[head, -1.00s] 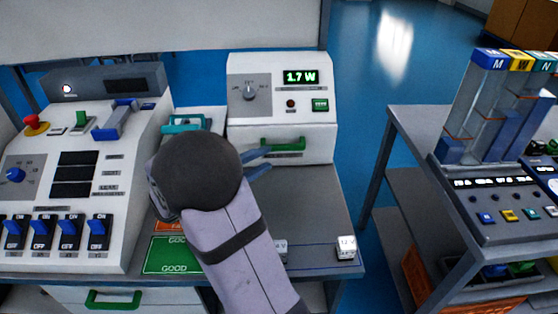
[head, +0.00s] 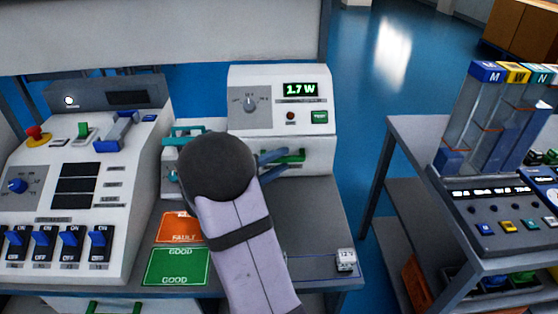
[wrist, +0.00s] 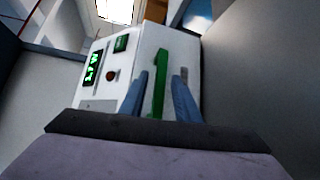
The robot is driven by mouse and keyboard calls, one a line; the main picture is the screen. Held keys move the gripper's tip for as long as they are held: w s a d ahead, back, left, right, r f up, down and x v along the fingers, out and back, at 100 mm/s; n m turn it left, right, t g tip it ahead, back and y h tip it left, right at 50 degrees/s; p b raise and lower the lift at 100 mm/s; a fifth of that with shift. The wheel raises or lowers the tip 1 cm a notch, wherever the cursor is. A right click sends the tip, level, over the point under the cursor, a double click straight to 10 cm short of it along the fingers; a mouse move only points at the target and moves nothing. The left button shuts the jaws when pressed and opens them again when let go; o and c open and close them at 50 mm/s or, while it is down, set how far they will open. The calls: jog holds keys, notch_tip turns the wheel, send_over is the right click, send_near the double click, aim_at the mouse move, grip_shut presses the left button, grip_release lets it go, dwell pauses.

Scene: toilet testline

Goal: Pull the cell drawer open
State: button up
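The white tester (head: 315,98) with the 1.7 W display stands at the back of the bench. A green bar handle (head: 297,156) is on its lower front; that front looks shut. My gripper (head: 284,160) is at this handle, its two blue fingers spread. In the wrist view the green handle (wrist: 160,84) shows in the gap between the fingers of my gripper (wrist: 162,90), with space visible on both sides. Contact cannot be told. My wrist hides part of the tester's lower left in the head view.
A white panel (head: 60,205) with switches stands at left. The orange FAULT card (head: 177,229) and green GOOD card (head: 177,267) lie beside it. A 12 V block (head: 346,260) sits at the bench's front right. Another green handle (head: 113,307) is below the bench.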

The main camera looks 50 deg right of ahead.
jog(key=shift+c, duration=0.2)
grip_shut()
jog(key=s+a+b, duration=0.3)
jog(key=s+a, duration=0.1)
jog(key=s+a+b, duration=0.3)
jog(key=s+a+f+b, duration=0.1)
jog(key=s+a+b, duration=0.2)
jog(key=s+a, duration=0.1)
jog(key=shift+s+a, duration=0.3)
jog(key=shift+s+a+r+b, duration=0.25)
jog(key=shift+s+a+b, duration=0.2)
jog(key=shift+b, duration=0.5)
jog(key=shift+s+a+r+b, duration=0.2)
jog(key=shift+s+a+b, duration=0.25)
jog(key=shift+b, duration=0.5)
jog(key=shift+o, duration=0.2)
grip_release()
